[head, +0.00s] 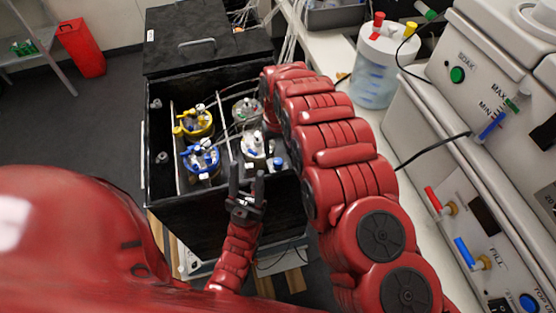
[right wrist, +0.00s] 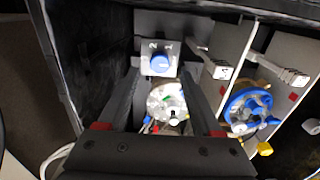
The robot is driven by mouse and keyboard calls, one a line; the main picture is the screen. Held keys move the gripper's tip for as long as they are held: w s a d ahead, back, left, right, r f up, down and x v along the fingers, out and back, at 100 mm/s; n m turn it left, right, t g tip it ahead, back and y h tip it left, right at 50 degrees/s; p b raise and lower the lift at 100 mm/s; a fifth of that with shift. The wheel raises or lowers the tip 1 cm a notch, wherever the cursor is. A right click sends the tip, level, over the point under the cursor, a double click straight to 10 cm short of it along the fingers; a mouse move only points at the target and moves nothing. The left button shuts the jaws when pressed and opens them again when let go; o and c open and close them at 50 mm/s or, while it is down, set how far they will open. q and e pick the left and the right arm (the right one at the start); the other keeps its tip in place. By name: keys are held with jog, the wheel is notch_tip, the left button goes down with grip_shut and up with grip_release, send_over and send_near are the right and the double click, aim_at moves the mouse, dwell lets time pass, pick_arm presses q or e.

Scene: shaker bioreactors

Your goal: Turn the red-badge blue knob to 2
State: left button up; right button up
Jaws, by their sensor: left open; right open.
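The blue knob (right wrist: 160,62) sits on a pale panel marked 1 and 2 in the right wrist view; its setting is too small to read. I cannot make out a red badge on this panel. My right gripper (right wrist: 162,76) is open, its fingertips either side of the knob with gaps visible; I cannot tell the depth between them. In the head view my right arm hides this gripper. A small blue spot (head: 278,161) beside the arm may be the knob. My left gripper (head: 246,182) is open and empty over the box's near side.
A white-topped vessel (right wrist: 166,103) sits below the knob in the wrist view, between my fingers. A blue-ringed vessel (head: 200,157) and a yellow-ringed vessel (head: 195,123) stand left in the black box (head: 163,215). A dark wall (right wrist: 95,55) is close on the wrist view's left.

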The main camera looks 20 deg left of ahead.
aim_at(278, 161)
notch_tip(278, 161, down, 4)
jog(key=shift+w+f, duration=0.1)
jog(key=shift+f, duration=0.5)
grip_shut()
